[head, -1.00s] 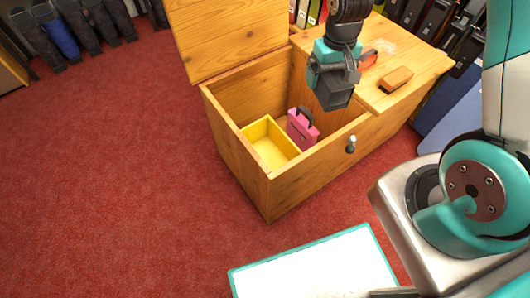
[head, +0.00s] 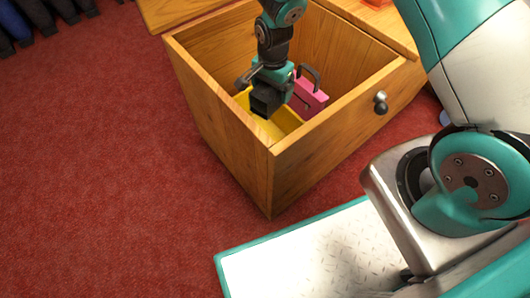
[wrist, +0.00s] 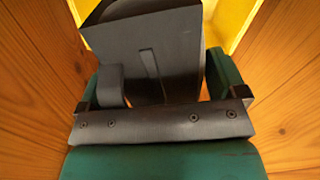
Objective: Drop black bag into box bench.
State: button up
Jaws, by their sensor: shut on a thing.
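The black bag (head: 268,101) hangs in my gripper (head: 267,80), inside the open mouth of the box bench (head: 228,128). The bench is a wooden chest with its lid (head: 175,10) raised at the back left. In the wrist view the black bag (wrist: 150,55) is dark grey and sits between the green fingers of my gripper (wrist: 155,85). The bench's wooden walls (wrist: 30,90) show on both sides. The bag's underside and any contact below it are hidden.
A pink bag (head: 309,96) with a dark handle stands in the bench, right of my gripper. Red carpet (head: 100,170) lies open to the left. Dark items stand at the upper left.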

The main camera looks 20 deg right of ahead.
jog(key=f, duration=0.1)
jog(key=a+f+m+b, duration=0.1)
jog(key=f, duration=0.1)
jog(key=f+m+b, duration=0.1)
jog(key=f, duration=0.1)
jog(key=shift+w+a+f, duration=0.15)
jog(key=shift+a+f, duration=0.1)
notch_tip(320, 180, down, 6)
jog(key=b, duration=0.6)
jog(key=shift+r, duration=0.25)
jog(key=o, duration=0.8)
notch_tip(320, 180, up, 17)
jog(key=p, duration=0.9)
jog(key=shift+r, duration=0.2)
